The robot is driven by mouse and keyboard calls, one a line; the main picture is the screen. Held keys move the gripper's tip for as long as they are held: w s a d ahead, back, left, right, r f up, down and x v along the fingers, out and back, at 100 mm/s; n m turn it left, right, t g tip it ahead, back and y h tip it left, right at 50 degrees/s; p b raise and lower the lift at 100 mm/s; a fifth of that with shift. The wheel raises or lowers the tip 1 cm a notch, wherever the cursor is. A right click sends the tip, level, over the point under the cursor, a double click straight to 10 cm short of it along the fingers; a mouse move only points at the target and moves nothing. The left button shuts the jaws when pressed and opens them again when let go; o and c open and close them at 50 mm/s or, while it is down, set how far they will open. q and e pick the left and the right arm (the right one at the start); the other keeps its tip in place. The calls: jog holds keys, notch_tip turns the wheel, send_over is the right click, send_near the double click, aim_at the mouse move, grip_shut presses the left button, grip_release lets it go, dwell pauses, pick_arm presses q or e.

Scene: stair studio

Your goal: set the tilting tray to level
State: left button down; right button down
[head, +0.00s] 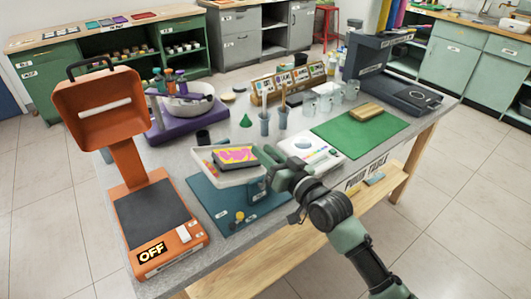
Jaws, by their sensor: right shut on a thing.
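The tilting tray (205,182) is a shallow white tray on a teal stand (209,200) at the near middle of the table. A pink and yellow patterned slab (236,157) lies in it. The tray looks near level, but I cannot tell its exact tilt. My right gripper (268,179) reaches in from the lower right and is shut at the tray's right end. Its fingers hide the exact spot it holds, so I cannot tell rim from handle. A small yellow knob (239,216) shows on the stand's base. My left gripper is not in view.
An orange machine (125,175) marked OFF stands close on the left. A white box (308,151) and a green mat (362,131) lie to the right. Brushes in dark cups (265,123) and a white bowl (188,103) stand behind.

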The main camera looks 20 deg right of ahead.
dwell(0.5)
jog(key=a+n+p, duration=0.1)
jog(key=a+r+n+p, duration=0.1)
jog(key=n+p, duration=0.1)
jog(key=shift+s, duration=0.4)
jog(key=shift+s+a+f+n, duration=0.2)
jog(key=shift+a+n, duration=0.25)
jog(key=shift+n, duration=0.15)
jog(key=c, duration=1.2)
grip_release()
jog(key=shift+o, duration=0.2)
